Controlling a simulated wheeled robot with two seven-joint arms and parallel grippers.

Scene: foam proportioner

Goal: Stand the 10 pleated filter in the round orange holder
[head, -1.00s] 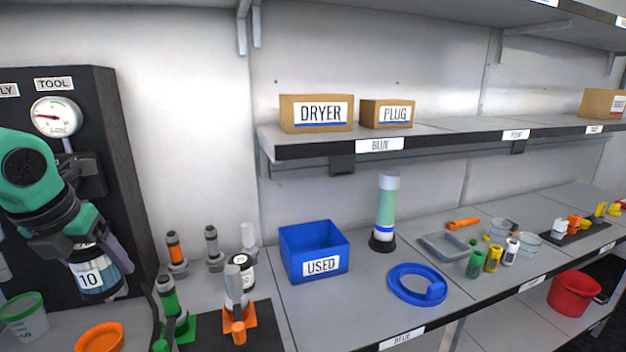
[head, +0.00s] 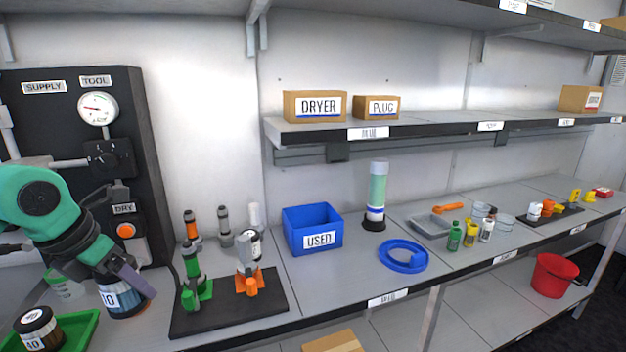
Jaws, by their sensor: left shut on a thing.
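The pleated filter (head: 122,303), with a white label reading 10, is upright in my left gripper (head: 128,278) at the lower left of the head view. The gripper is shut on its upper part, with one grey-purple finger along its right side. The filter is low over the bench surface. I cannot tell whether the filter's base touches anything. My right gripper is not in view.
A green-rimmed clear cup (head: 66,289) is partly behind my left arm. A green tray (head: 82,326) with a dark labelled canister (head: 38,326) is at the lower left. A black mat (head: 225,312) with green and orange fittings lies to the right. A blue USED bin (head: 318,241) stands beyond.

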